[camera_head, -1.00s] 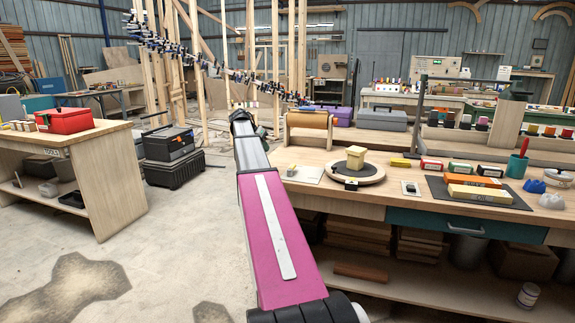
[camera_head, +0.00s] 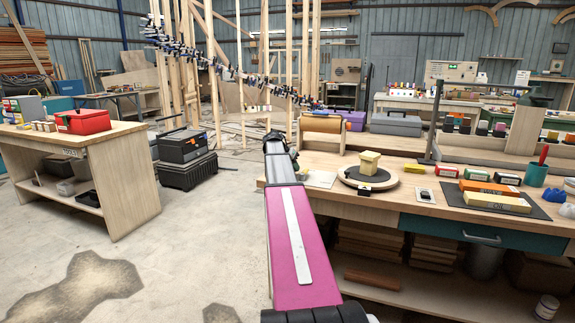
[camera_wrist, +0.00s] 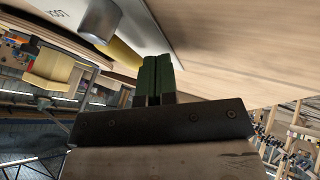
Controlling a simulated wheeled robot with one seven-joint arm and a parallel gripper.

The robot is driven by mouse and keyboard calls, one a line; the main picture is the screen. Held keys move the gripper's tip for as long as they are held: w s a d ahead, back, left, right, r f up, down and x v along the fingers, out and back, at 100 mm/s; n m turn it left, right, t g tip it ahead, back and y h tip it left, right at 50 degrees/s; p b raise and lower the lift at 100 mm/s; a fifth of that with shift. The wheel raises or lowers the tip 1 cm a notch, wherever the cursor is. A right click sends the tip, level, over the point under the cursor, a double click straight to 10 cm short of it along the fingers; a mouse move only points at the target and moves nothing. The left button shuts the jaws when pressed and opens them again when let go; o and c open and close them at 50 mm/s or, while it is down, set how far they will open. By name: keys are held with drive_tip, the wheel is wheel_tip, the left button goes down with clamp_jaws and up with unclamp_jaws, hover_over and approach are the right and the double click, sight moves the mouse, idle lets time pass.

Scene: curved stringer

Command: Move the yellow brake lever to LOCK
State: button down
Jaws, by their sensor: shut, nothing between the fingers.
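The yellow lever (camera_wrist: 124,56) shows in the wrist view as a short yellow bar beside a grey metal knob (camera_wrist: 100,20), next to a pale plate (camera_wrist: 50,10) with dark lettering that I cannot read surely. My gripper has green fingers (camera_wrist: 158,78), pressed together with nothing between them. They are close beside the lever's end; I cannot tell whether they touch it. In the head view my gripper (camera_head: 277,142) is over the bench's left end, beside the pale plate (camera_head: 320,179). My arm hides part of this area, and I cannot make out the lever there.
A round turntable (camera_head: 393,182) with a yellow block (camera_head: 370,162) stands right of the plate. A paper roll (camera_head: 322,123) stands behind. Small boxes and a teal cup (camera_head: 536,175) are farther right on the bench (camera_head: 418,215). Open floor lies left.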

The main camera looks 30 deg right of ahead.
drive_tip(key=shift+s+d, duration=0.5)
drive_tip(key=shift+s, duration=0.1)
